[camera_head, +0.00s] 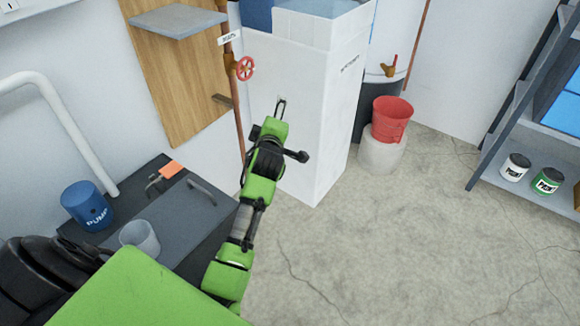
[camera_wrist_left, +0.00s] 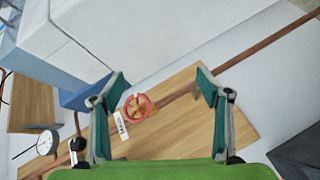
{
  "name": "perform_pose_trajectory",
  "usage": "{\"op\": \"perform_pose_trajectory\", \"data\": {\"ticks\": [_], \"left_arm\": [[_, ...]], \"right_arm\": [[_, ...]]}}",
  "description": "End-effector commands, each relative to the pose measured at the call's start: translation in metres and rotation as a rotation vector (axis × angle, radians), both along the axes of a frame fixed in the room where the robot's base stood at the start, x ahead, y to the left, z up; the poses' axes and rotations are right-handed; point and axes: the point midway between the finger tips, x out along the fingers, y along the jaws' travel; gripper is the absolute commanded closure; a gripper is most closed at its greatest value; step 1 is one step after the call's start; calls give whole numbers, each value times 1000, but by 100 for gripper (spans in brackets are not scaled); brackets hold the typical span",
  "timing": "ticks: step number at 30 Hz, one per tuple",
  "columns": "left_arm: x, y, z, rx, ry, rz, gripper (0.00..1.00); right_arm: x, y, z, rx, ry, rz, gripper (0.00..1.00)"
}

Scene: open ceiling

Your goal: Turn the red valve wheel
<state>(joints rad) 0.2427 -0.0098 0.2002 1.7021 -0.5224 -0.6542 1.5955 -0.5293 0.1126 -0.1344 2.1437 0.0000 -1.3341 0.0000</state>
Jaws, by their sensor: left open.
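The red valve wheel (camera_head: 245,68) is mounted on an upright copper pipe (camera_head: 237,120) in front of a wooden wall board. A white label (camera_head: 229,37) hangs just above it. My left gripper (camera_head: 281,103) is below and to the right of the wheel in the head view, apart from it. In the left wrist view the wheel (camera_wrist_left: 137,107) shows between the spread fingers of the left gripper (camera_wrist_left: 160,82), nearer the left finger and beyond the tips. The gripper is open and empty. My right gripper is not in view.
A tall white cabinet (camera_head: 315,120) stands right of the pipe, close to my left gripper. A grey shelf (camera_head: 178,20) juts out above left. A dark bench (camera_head: 185,215) with a blue can (camera_head: 87,205) is at lower left.

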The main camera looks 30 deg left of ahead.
Motion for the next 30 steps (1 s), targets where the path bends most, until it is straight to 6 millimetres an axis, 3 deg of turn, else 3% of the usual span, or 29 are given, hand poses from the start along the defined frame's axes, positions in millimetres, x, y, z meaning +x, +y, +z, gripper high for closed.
{"op": "perform_pose_trajectory", "data": {"ticks": [1,8,18,30], "left_arm": [[0,-6,-3,17,37,-22,30],[-5,-29,-42,101,188,-123,30],[-28,-62,-98,209,386,-273,30],[-55,-84,-138,282,514,-386,30]], "right_arm": [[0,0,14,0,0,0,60],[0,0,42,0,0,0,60],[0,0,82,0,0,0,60],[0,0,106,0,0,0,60]]}}
